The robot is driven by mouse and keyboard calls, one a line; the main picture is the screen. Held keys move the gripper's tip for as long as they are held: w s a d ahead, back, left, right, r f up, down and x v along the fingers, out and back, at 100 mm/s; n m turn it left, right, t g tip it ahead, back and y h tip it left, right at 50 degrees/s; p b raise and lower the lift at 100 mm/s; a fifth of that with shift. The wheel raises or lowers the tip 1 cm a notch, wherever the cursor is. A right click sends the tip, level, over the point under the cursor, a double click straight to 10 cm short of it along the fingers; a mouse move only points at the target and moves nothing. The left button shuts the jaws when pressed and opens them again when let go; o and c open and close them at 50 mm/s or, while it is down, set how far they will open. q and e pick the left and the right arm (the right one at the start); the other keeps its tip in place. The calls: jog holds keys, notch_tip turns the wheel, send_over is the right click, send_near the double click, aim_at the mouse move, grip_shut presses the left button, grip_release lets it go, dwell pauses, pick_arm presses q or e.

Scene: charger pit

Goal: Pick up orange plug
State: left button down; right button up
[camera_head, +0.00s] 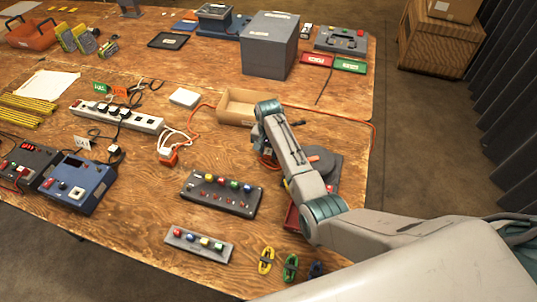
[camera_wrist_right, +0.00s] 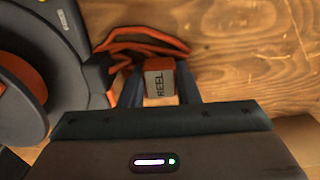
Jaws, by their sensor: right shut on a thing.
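The orange plug (camera_wrist_right: 183,84), with a pale label reading "REEL", sits between the fingers of my right gripper (camera_wrist_right: 160,92) in the right wrist view. The gripper is shut on it. An orange cable (camera_wrist_right: 150,40) lies coiled beyond the plug on the wooden table. In the head view my right arm reaches in from the lower right and hides most of the gripper and plug. Whether the plug is clear of the table I cannot tell. My left gripper is not in view.
A dark cable reel (camera_wrist_right: 35,75) stands close left of the gripper in the wrist view. In the head view an open cardboard box (camera_head: 235,106) lies behind the arm. A button panel (camera_head: 222,193) and another orange connector (camera_head: 168,158) with white cords lie to the left.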

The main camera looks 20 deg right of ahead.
aim_at(268, 152)
jog(key=shift+r, duration=0.1)
notch_tip(268, 152, up, 10)
jog(key=shift+f+b, duration=0.15)
jog(key=shift+b, duration=0.7)
jog(key=shift+a, duration=0.1)
